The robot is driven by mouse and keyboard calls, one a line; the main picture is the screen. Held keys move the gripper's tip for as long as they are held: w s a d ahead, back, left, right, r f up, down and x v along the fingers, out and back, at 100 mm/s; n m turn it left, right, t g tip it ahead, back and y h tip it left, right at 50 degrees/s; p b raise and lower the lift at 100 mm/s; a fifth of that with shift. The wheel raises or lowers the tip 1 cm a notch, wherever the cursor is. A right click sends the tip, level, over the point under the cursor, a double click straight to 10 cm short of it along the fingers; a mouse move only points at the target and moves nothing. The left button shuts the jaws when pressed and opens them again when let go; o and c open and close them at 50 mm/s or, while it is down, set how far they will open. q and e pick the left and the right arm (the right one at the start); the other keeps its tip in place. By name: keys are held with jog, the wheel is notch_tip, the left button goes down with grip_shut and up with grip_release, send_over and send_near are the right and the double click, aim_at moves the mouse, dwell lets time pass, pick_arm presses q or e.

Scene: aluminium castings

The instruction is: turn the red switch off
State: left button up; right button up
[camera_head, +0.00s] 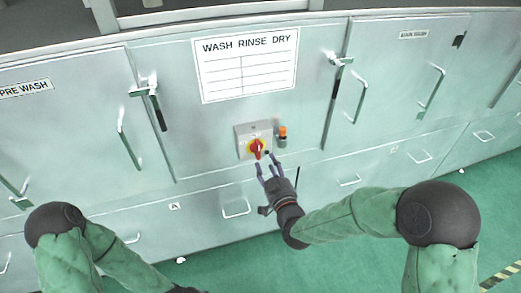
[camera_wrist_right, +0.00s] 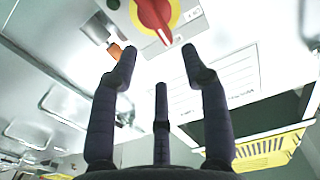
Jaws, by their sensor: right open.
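The red switch (camera_head: 257,147) is a rotary knob on a yellow disc, on a small grey box (camera_head: 242,135) fixed to the front of the washing machine. In the right wrist view the red knob (camera_wrist_right: 153,16) is at the top, its white-marked pointer end slanting down to the right. My right gripper (camera_head: 269,164) is open and empty, just below and slightly right of the knob. In the wrist view its fingers (camera_wrist_right: 158,72) are spread and look apart from the knob. My left arm shows at the lower left, but its gripper is out of view.
An orange-topped fitting (camera_head: 282,135) sits right of the switch box, near my fingers. A "WASH RINSE DRY" sign (camera_head: 246,65) is above. Door handles (camera_head: 362,98) stick out on both sides. Green floor (camera_head: 330,262) is clear in front.

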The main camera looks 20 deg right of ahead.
aim_at(260, 149)
jog(key=w+b, duration=0.1)
jog(key=w, duration=0.7)
jog(key=shift+w+a, duration=0.15)
jog(key=shift+c, duration=0.2)
grip_shut()
